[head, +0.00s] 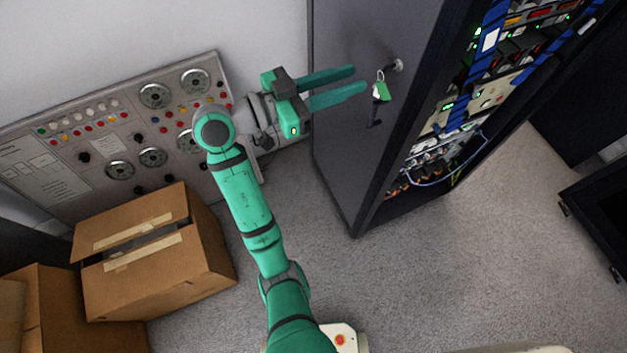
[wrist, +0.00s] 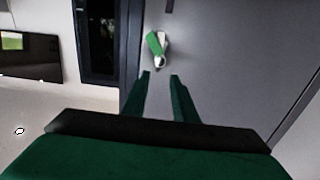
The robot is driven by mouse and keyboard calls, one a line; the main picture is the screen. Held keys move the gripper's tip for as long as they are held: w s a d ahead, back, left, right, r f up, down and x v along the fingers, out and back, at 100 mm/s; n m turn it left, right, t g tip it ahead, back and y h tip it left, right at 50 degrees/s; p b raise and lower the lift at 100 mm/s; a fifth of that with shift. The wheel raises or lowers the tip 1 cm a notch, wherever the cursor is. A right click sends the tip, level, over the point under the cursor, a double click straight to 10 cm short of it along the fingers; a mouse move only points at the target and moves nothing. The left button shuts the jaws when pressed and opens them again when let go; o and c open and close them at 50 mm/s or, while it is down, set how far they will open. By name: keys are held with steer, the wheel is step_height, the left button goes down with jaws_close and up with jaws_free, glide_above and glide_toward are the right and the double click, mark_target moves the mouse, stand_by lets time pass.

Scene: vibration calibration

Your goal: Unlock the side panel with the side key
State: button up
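The side panel (head: 342,110) is the dark grey side of a tall server rack in the head view; it also fills much of the wrist view (wrist: 220,60). A key with a green tag (head: 381,92) hangs at a round lock (head: 397,65) on the panel. In the wrist view the green tag (wrist: 154,43) and a pale metal part lie just beyond my fingertips. My gripper (head: 359,79) is open and empty, its two green fingers apart and pointing at the key. The fingers do not touch the key. How deep the key sits in the lock is hard to tell.
A dark handle (head: 375,113) is on the panel beside the tag. The open rack front (head: 470,110) shows cables and lit modules. Cardboard boxes (head: 150,255) stand at left below a control board (head: 110,140) with dials. Grey carpet (head: 430,270) in front is clear.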

step_height(320, 180, down, 15)
steer(key=w+a+n+t+y, duration=0.1)
steer(key=a+n+t+y, duration=0.2)
steer(key=n+t+y, duration=0.5)
steer(key=s+a+f+n+y, duration=0.1)
steer(key=s+f+n+y, duration=0.1)
steer(key=s+f+n, duration=0.2)
steer(key=s+a+f+n+y, duration=0.2)
steer(key=s+f+n, duration=0.1)
steer(key=f, duration=0.6)
steer(key=shift+s+a+f+n, duration=0.15)
steer(key=shift+s+f+n, duration=0.2)
steer(key=shift+s, duration=0.2)
